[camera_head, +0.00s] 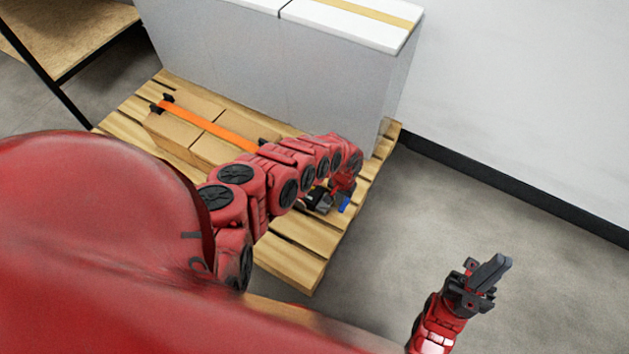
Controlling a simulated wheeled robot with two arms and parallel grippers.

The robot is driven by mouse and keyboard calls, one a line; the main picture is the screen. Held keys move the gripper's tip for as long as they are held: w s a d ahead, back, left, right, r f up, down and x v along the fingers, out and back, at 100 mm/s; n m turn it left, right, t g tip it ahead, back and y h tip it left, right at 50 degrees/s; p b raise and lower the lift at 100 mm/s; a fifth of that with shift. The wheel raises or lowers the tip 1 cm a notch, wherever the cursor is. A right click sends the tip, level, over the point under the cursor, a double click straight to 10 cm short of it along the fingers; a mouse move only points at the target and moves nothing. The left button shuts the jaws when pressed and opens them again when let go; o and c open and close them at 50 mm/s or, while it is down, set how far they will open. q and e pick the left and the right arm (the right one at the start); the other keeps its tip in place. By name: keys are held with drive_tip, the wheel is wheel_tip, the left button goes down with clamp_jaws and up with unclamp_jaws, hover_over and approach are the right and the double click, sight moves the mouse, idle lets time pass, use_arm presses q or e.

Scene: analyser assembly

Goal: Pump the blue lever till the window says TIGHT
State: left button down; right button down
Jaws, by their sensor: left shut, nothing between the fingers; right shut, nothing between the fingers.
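A small blue part (345,204), which looks like the blue lever, shows at the right edge of the pallet, just below the end of my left arm. My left gripper (322,200) is small and dark here, close beside the blue part; I cannot tell whether they touch. It is shut with nothing held. The window and its wording cannot be made out. An orange strap (215,125) runs over flat cardboard boxes (175,133) and passes behind my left arm. My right gripper (490,272) is shut and empty over the floor at the lower right, well away from the pallet.
The wooden pallet (290,262) carries the boxes and a tall grey-white cabinet (270,65) behind them. A wooden shelf (60,35) with a dark frame stands at upper left. Grey floor (450,205) is clear at right, up to a white wall (530,90).

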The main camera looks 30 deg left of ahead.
use_arm(q)
drive_tip(key=r+p, duration=0.1)
drive_tip(key=r, duration=0.1)
drive_tip(key=d+r+p, duration=0.1)
drive_tip(key=p, duration=0.1)
drive_tip(key=shift+w+r, duration=0.1)
drive_tip(key=shift+r, duration=0.3)
drive_tip(key=shift+d+r+p, duration=0.15)
drive_tip(key=shift+r+p, duration=0.6)
drive_tip(key=shift+r, duration=0.15)
drive_tip(key=shift+a+r+p, duration=0.2)
drive_tip(key=shift+r+p, duration=0.5)
drive_tip(key=shift+p, duration=0.05)
drive_tip(key=shift+a, duration=0.1)
